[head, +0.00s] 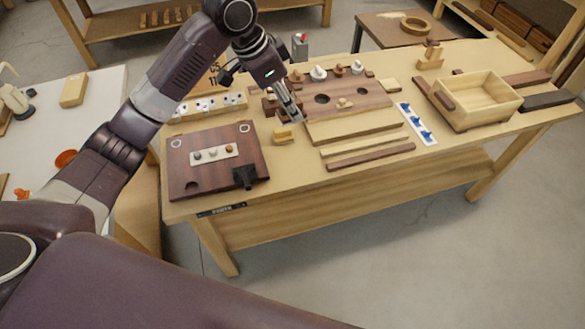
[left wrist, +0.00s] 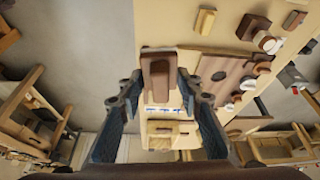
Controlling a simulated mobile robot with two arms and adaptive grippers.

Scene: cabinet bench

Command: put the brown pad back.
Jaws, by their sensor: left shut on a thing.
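My left gripper (head: 291,108) reaches down over the left end of the wooden board with round holes (head: 362,98) on the bench. In the left wrist view the gripper (left wrist: 160,88) has a finger on each side of a brown rounded block, which looks like the brown pad (left wrist: 159,75), and is shut on it. In the head view I cannot clearly make out the pad at the fingertips. My right gripper is not in view.
A dark reddish panel (head: 190,178) with a small knobbed plate lies at the bench's left. A yellow block (head: 283,136) lies near the gripper. Wooden strips (head: 370,157), a card with blue pieces (head: 416,124) and an open wooden box (head: 478,112) are farther right.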

